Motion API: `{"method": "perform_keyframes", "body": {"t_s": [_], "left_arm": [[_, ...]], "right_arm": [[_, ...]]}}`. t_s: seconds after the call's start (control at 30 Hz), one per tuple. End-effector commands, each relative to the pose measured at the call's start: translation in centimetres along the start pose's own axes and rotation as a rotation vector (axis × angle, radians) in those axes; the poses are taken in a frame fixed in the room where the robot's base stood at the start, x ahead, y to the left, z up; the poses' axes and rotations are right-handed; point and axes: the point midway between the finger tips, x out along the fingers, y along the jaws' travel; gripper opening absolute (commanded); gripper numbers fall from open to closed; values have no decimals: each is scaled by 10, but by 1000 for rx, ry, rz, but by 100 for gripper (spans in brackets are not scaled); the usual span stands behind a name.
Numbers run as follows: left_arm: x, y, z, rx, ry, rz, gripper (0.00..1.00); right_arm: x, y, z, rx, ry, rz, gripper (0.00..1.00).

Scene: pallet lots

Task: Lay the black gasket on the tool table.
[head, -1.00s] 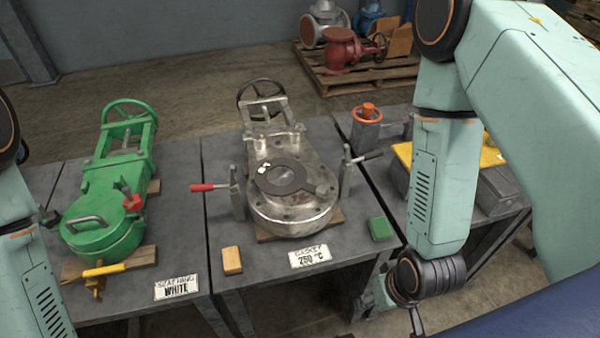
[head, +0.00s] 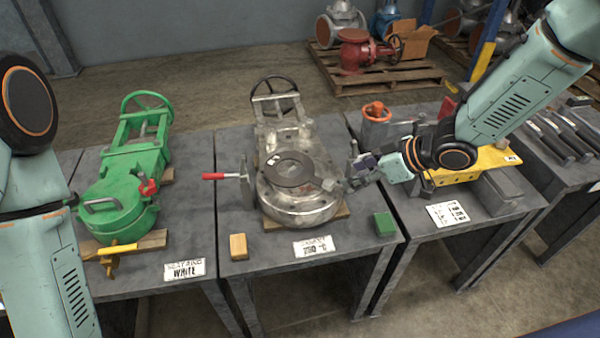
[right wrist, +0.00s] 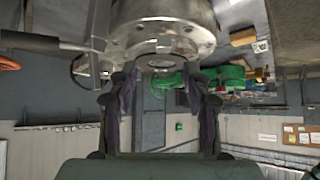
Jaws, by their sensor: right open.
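The black gasket (head: 289,169) lies flat on the round flange of the silver valve (head: 300,208), on the middle table. My right gripper (head: 358,172) is open, just right of the flange and apart from the gasket. In the right wrist view its two fingers (right wrist: 165,95) stand apart with nothing held, and the silver metal flange (right wrist: 165,35) shows above them; I cannot make out the gasket there. A table at the far right (head: 590,178) carries several dark bar-like tools. My left gripper is out of the head view.
A red-handled clamp (head: 222,176) stands left of the flange. A yellow block (head: 238,246) and a green block (head: 384,224) sit at the front corners. A green valve (head: 118,205) is on the left table. The right-middle table holds a yellow plate (head: 497,157) and a grey block.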

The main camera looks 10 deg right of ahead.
Motion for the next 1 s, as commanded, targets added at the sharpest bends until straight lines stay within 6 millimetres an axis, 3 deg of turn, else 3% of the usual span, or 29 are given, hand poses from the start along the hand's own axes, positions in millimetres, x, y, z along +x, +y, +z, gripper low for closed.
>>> {"method": "perform_keyframes", "body": {"t_s": [0.6, 0.93, 1.0], "left_arm": [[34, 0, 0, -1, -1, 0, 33], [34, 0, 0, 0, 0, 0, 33], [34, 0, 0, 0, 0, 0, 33]], "right_arm": [[71, -6, -1, 6, -1, 0, 49], [75, -6, -2, 9, 2, 1, 49], [75, -6, -2, 9, 2, 1, 43]]}}
